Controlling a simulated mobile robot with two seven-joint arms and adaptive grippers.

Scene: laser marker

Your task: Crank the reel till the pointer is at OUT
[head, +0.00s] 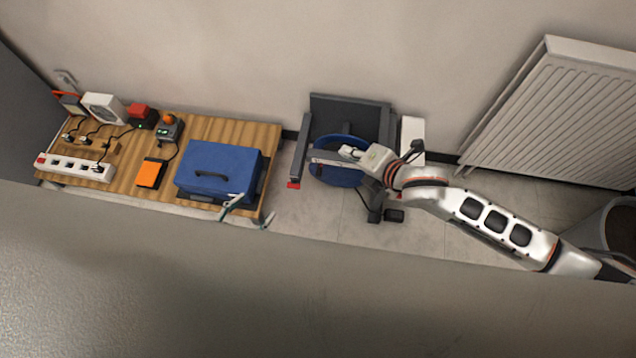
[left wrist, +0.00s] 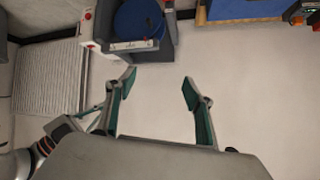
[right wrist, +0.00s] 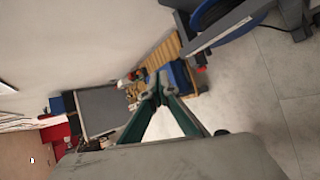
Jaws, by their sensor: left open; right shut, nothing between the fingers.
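The blue reel (head: 334,176) sits in a dark grey stand (head: 350,108) on the floor by the wall. It also shows in the left wrist view (left wrist: 138,20) and at the top of the right wrist view (right wrist: 215,14). A pale scale strip (left wrist: 132,45) crosses the stand's front; its marks and pointer are too small to read. The crank cannot be made out clearly. My right gripper (head: 347,152) is over the reel in the head view; its fingertips (right wrist: 155,92) are together and empty. My left gripper (head: 250,212) is open and empty near the bench's front right corner.
A wooden bench (head: 130,180) at left carries a blue case (head: 218,168), an orange pedal (head: 151,173), a power strip (head: 75,167) and small devices. A radiator (head: 560,110) and grey bin (head: 613,228) stand at right. Floor between bench and stand is clear.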

